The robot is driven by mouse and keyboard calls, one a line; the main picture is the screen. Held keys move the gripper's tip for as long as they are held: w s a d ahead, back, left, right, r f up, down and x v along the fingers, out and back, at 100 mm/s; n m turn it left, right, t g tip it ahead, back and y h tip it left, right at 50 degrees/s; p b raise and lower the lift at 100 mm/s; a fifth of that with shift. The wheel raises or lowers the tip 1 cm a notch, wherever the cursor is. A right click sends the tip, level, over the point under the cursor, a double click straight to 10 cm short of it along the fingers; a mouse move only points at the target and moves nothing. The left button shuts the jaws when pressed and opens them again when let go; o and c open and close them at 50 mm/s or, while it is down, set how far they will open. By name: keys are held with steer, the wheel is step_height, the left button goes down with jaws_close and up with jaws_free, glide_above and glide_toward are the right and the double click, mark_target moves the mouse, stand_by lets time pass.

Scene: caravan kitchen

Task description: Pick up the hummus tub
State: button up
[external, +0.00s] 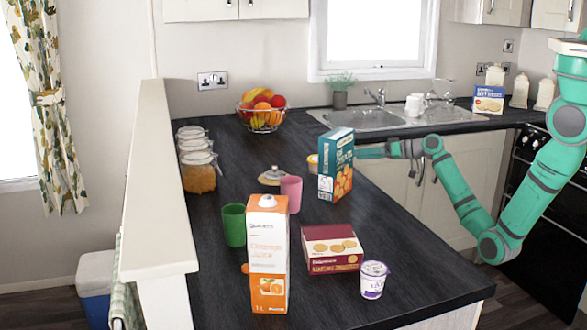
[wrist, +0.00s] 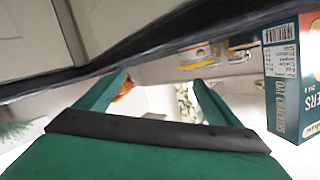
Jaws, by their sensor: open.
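A small white tub with a yellow-orange band, apparently the hummus tub (external: 312,162), stands on the dark counter, partly hidden behind the teal cracker box (external: 336,165). In the wrist view, which looks upside down, what seems to be the same tub (wrist: 196,58) is near the top, beyond the fingertips. My gripper (external: 367,152) points left, behind and to the right of the cracker box in the external view. In the wrist view its fingers (wrist: 160,80) are apart with nothing between them. The gripper is apart from the tub.
The cracker box (wrist: 295,78) stands close on the right in the wrist view. A lidded pot (external: 271,178), pink cup (external: 291,190), green cup (external: 233,225), juice carton (external: 267,255), biscuit box (external: 332,250) and purple-labelled tub (external: 373,281) share the counter. A fruit bowl (external: 262,118) stands farther back.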

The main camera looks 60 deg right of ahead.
mark_target(310, 162)
steer(key=w+a+n+y, duration=0.1)
steer(key=a+n, duration=0.1)
steer(key=w+a+r+n+g, duration=0.1)
steer(key=w+a+n, duration=0.1)
steer(key=a, duration=0.1)
steer(key=w+a+r+n+g+y, duration=0.1)
steer(key=w+a+n, duration=0.1)
steer(key=n, duration=0.1)
steer(key=shift+a+y, duration=0.2)
steer(key=shift+y, duration=0.1)
steer(key=shift+w+a+f+g, duration=0.15)
steer(key=shift+w+a+g, duration=0.1)
steer(key=shift+w+g, duration=0.1)
steer(key=x, duration=0.4)
steer(key=shift+w+a+f, duration=0.1)
steer(key=shift+w+f, duration=0.05)
steer(key=shift+w, duration=0.2)
steer(key=shift+r+x, duration=0.15)
steer(key=shift+x, duration=1.15)
steer(key=shift+r+x, duration=0.1)
steer(key=shift+x, duration=1.2)
steer(key=shift+w, duration=0.2)
steer(key=c, duration=1.2)
